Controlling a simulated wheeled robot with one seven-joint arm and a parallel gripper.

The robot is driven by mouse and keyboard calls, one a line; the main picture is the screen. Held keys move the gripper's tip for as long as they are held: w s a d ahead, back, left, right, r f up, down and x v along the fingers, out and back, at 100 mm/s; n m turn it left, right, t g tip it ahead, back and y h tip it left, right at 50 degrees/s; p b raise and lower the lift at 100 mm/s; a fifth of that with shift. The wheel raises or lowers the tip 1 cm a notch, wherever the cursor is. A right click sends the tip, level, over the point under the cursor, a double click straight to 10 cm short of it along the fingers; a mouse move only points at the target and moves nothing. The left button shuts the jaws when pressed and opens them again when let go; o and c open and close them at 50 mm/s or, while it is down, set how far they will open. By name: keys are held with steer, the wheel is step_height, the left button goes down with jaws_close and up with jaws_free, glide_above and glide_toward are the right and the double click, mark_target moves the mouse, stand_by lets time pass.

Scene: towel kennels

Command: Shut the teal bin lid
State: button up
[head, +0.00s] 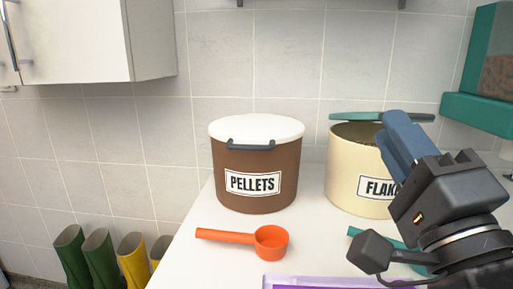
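The cream bin (352,170) stands on the white counter, with a label whose visible letters read "FLAK". Its teal lid (370,116) is raised at the back, seen nearly edge-on, and the dark mouth of the bin (358,131) shows below it. My gripper (394,130) is in front of the bin's right side, its blue fingers pointing up and left near the rim and lid. It hides part of the bin, the label and the opening. I cannot tell whether the fingers touch the lid or how far apart they are.
A brown pellets bin (230,170) with a white lid (257,129) stands left. An orange scoop (271,243) and a partly hidden teal scoop (362,234) lie in front. A purple-topped item (335,284) is at the front edge. A teal dispenser (480,113) is at right.

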steer(key=s+d+f+n+g+p, duration=0.25)
steer(key=s+f+n, duration=0.25)
steer(key=s+f, duration=0.3)
steer(key=s+d+f+n+g+p, duration=0.25)
steer(key=s+f+n, duration=0.2)
steer(key=f, duration=0.55)
steer(key=s+f+n+g+h+p, duration=0.1)
steer(key=s+f+n, duration=0.1)
steer(key=s, duration=0.8)
steer(key=s+f+n+g+h+p, duration=0.1)
steer(key=s+f+n+g, duration=0.1)
steer(key=s, duration=0.7)
steer(key=shift+s+d+f+n+h+p, duration=0.15)
steer(key=shift+s+d+n+h+p, duration=0.2)
steer(key=shift+d+n+h+p, duration=0.1)
steer(key=shift+s+a, duration=0.1)
steer(key=shift+s, duration=0.25)
steer(key=shift+s+g, duration=0.2)
steer(key=shift+g, duration=0.1)
steer(key=shift+c, duration=0.9)
jaws_close()
